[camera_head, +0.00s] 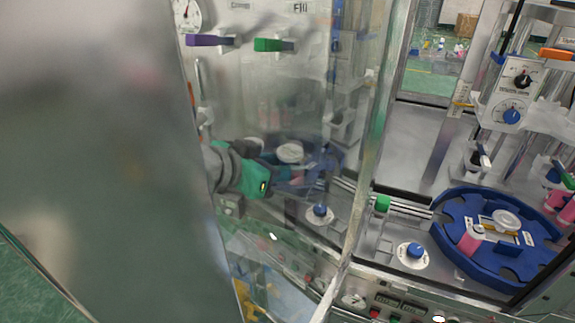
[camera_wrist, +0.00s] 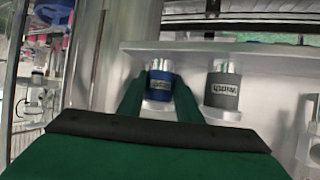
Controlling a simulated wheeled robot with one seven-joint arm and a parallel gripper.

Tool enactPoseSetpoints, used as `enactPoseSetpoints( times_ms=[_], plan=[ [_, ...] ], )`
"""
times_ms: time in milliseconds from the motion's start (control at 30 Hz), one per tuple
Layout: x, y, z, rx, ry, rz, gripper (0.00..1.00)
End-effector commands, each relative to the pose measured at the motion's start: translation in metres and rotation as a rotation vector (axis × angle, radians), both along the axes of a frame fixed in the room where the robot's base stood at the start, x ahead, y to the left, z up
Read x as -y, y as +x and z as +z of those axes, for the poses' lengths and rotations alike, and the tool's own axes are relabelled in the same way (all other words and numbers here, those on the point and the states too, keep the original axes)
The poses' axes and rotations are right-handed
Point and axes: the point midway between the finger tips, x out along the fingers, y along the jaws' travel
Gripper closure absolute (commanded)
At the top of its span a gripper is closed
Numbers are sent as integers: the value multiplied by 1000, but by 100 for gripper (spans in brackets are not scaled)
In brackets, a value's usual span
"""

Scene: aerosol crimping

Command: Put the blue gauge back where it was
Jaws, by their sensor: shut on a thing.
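In the wrist view, the blue gauge (camera_wrist: 160,91) is a short blue cylinder with a silver top and a label. My gripper (camera_wrist: 158,84) has its two green fingers shut on it, one on each side. The gauge is upright over a white shelf, and a pale round base shows partly below it. I cannot tell whether the gauge rests on that base or hangs just above it. In the head view I cannot make out the gauge.
A grey gauge (camera_wrist: 222,90) stands on the shelf just right of the blue one, close to my right finger. The white shelf (camera_wrist: 270,64) continues rightward. In the head view, a blue rotary plate (camera_head: 455,250) with a pink bottle (camera_head: 470,241) lies at the right.

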Motion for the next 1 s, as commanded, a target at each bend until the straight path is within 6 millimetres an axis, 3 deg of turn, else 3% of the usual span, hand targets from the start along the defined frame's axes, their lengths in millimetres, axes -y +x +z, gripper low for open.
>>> enactPoseSetpoints(
  times_ms=[367,400,467,833,1000],
  plan=[
    [1,1,-4,1,0,1,99],
    [1,1,-4,0,0,1,59],
    [1,1,-3,1,1,0,50],
    [1,1,0,2,2,0,50],
    [-14,-14,10,3,0,2,50]
  ],
)
